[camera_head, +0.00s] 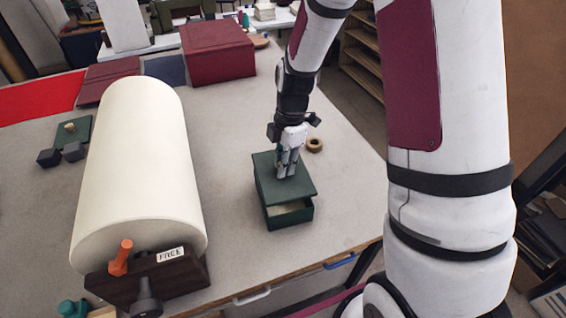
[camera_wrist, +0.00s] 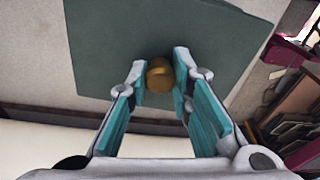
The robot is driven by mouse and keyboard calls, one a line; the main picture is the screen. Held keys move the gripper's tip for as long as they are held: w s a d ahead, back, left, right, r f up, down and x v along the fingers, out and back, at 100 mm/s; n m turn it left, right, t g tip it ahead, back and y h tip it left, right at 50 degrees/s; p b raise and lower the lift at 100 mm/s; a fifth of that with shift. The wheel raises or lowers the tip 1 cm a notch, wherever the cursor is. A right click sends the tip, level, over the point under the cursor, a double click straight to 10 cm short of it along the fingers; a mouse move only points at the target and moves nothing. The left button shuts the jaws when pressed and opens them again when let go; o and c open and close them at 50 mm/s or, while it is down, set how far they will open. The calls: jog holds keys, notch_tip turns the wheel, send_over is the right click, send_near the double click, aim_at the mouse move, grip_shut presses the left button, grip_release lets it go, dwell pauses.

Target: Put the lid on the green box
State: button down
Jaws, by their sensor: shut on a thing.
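The green box (camera_head: 292,221) stands on the grey table, right of the big roll. Its pale inside shows through a gap at the front, under the lid. The flat green lid (camera_head: 297,188) is over the box, covering most of its opening. Whether its back edge touches the box cannot be told. My gripper (camera_head: 287,170) points down at the lid. In the wrist view my gripper (camera_wrist: 160,82) is shut on the round brass knob (camera_wrist: 160,75) of the lid (camera_wrist: 110,45). The box is hidden under the lid there.
A large cream roll (camera_head: 140,165) on a dark wooden stand (camera_head: 150,275) marked FREE stands at the left. A brown ring (camera_head: 315,145) lies just behind the box at right. A dark red box (camera_head: 217,55) is at the back. Bare table lies between the roll and green box.

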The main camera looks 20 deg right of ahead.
jog(key=shift+f+b, duration=0.45)
jog(key=shift+f, duration=2.05)
dwell(0.4)
jog(key=c, duration=1.3)
grip_release()
jog(key=shift+c, duration=0.2)
jog(key=r, duration=0.3)
jog(key=d+r, duration=0.1)
jog(key=r, duration=0.6)
jog(key=shift+w+d+r, duration=0.15)
jog(key=shift+r, duration=0.05)
jog(key=s+r+m+t+h+b, duration=0.1)
jog(key=s+r+m, duration=0.25)
jog(key=r, duration=0.25)
jog(key=s+r+m+t, duration=0.1)
jog(key=s+r+m, duration=0.1)
jog(key=r+m, duration=0.3)
jog(key=s+r+m+t, duration=0.2)
jog(key=s+r+m, duration=0.1)
jog(key=s+m, duration=0.2)
jog(key=s+a+r+m+t+b, duration=0.1)
jog(key=s+r+m, duration=0.3)
jog(key=s+m, duration=0.2)
jog(key=shift+s+a+t, duration=0.25)
jog(key=shift+t, duration=0.15)
